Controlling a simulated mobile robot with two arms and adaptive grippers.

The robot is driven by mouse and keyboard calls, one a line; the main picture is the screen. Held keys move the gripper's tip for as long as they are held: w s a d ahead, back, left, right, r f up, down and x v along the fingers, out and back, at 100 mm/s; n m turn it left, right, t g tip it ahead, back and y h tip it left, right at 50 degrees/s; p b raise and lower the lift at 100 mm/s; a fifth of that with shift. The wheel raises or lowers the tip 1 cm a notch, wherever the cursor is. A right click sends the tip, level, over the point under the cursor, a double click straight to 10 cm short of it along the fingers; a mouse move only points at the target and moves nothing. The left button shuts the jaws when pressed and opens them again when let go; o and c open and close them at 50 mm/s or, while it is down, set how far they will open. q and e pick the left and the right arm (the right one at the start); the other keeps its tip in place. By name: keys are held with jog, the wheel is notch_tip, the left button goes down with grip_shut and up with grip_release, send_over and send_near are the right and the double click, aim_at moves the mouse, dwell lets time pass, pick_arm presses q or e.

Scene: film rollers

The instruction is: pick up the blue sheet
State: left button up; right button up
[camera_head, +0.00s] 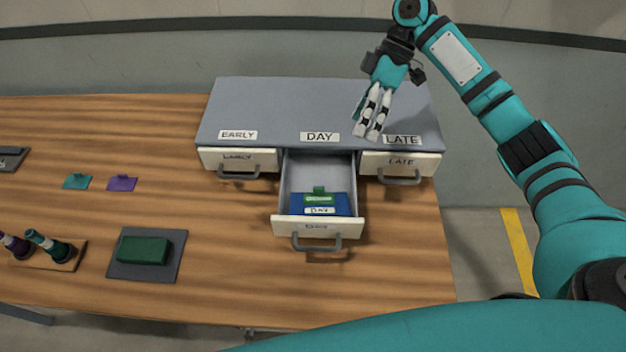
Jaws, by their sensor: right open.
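The blue sheet (285,204) lies inside the open middle drawer (283,229), labelled DAY. A small green piece (319,196) lies on it or just behind its front part, and a DAY label sits at its front. My right gripper (368,134) is open and empty, fingers pointing down, above the cabinet top between the DAY and LATE labels. It is apart from the blue sheet, up and to the right of it. My left gripper does not show.
The grey cabinet (270,105) has shut EARLY (212,160) and LATE (425,165) drawers either side. A teal tag (77,181), a purple tag (122,184), a green block on a dark mat (118,268) and a holder with rollers (68,265) stand left. The table's front right is clear.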

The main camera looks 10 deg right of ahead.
jog(key=p, duration=0.3)
send_near(322, 202)
jog(key=x, duration=0.2)
jog(key=shift+a+f, duration=0.1)
jog(key=shift+f, duration=0.15)
jog(key=p+x, duration=0.2)
jog(key=x, duration=0.2)
jog(key=shift+s+a+f, duration=0.1)
jog(key=shift+f, duration=0.1)
jog(key=shift+a+f, duration=0.1)
jog(key=shift+f, duration=0.1)
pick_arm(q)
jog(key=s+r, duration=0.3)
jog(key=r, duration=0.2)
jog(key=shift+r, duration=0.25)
pick_arm(e)
jog(key=c, duration=0.9)
